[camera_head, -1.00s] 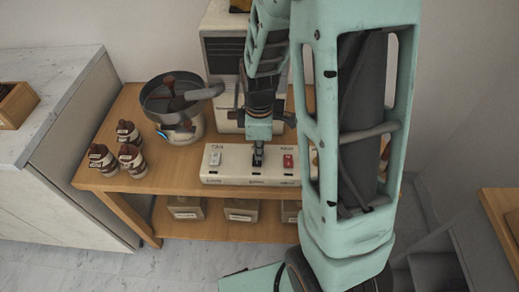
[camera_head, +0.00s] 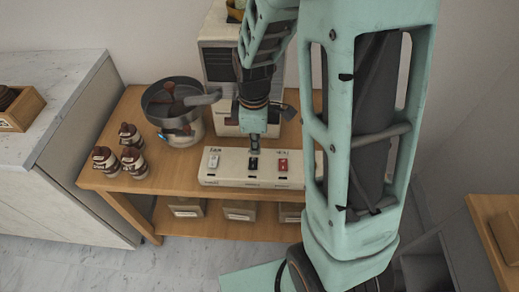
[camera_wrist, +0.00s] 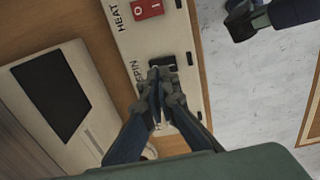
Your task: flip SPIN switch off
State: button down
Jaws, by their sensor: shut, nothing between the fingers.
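A pale switch box (camera_head: 232,180) lies along the front of the wooden cart. It carries a white switch (camera_head: 213,161) at left, a black switch (camera_head: 254,164) in the middle and a red switch (camera_head: 283,164) at right. In the wrist view the SPIN label stands beside the black switch (camera_wrist: 163,64), which my fingers partly cover. The red switch there (camera_wrist: 147,8) is labelled HEAT. My gripper (camera_head: 254,151) is shut and empty, pointing down just behind and above the black switch; it also shows in the wrist view (camera_wrist: 160,86). I cannot tell whether it touches or which way the switch is tipped.
A dark round pan-like machine (camera_head: 175,108) stands at left behind the box. Several small bottles (camera_head: 132,160) stand at the cart's left end. A tall pale machine (camera_head: 218,65) stands behind my arm. Small bins (camera_head: 240,210) sit on the lower shelf.

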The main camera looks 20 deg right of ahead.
notch_tip(320, 180, up, 9)
jog(key=w, duration=0.1)
jog(key=shift+d+p, duration=0.15)
jog(key=shift+p, duration=0.2)
jog(key=shift+w+f, duration=0.1)
